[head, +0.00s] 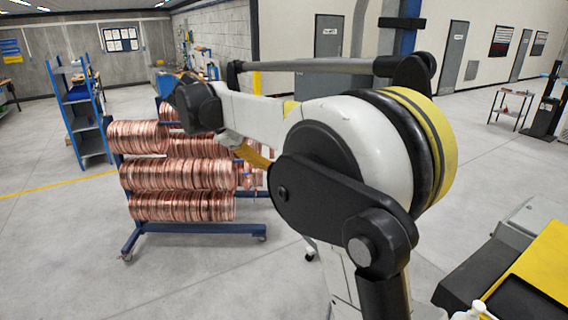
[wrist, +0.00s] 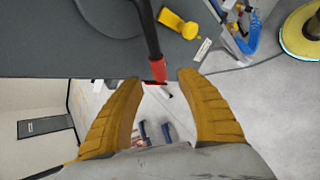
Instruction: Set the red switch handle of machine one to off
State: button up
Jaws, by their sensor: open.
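In the wrist view, the red switch handle (wrist: 158,69) is a short red grip at the end of a black lever (wrist: 148,25). The lever comes down from the top edge across a dark grey machine panel (wrist: 60,40). My gripper (wrist: 159,79) is open, with its two ochre fingers spread to the left and right of the red grip. The grip lies between the fingertips in the picture, with a visible gap on each side. I cannot tell how far it is in depth.
In the wrist view, a yellow fitting (wrist: 178,24) sits on the panel right of the lever, near a blue-and-grey mechanism (wrist: 240,28) and a yellow-rimmed disc (wrist: 300,30). In the head view, a rack of copper coils (head: 180,174) stands left of centre, with open floor around it.

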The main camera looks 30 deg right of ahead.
jog(key=v, duration=0.4)
jog(key=shift+a+r, duration=0.1)
jog(key=s+a+f+m+t+y+b, duration=0.2)
jog(key=s+f+b, duration=0.7)
jog(key=f, duration=0.7)
jog(key=s+a+f+m+t+y+b, duration=0.2)
jog(key=s+a+f+m+y+b, duration=0.1)
jog(key=s+f+b, duration=0.5)
jog(key=s+a+f+m+t+y+b, duration=0.2)
jog(key=s+f+b, duration=0.7)
jog(key=f, duration=1.4)
jog(key=a+t+y+b, duration=0.1)
jog(key=a+y+b, duration=0.1)
jog(key=b, duration=0.2)
jog(key=shift+s+a+f+m, duration=0.25)
jog(key=shift+s+f+m, duration=0.05)
jog(key=shift+d, duration=0.1)
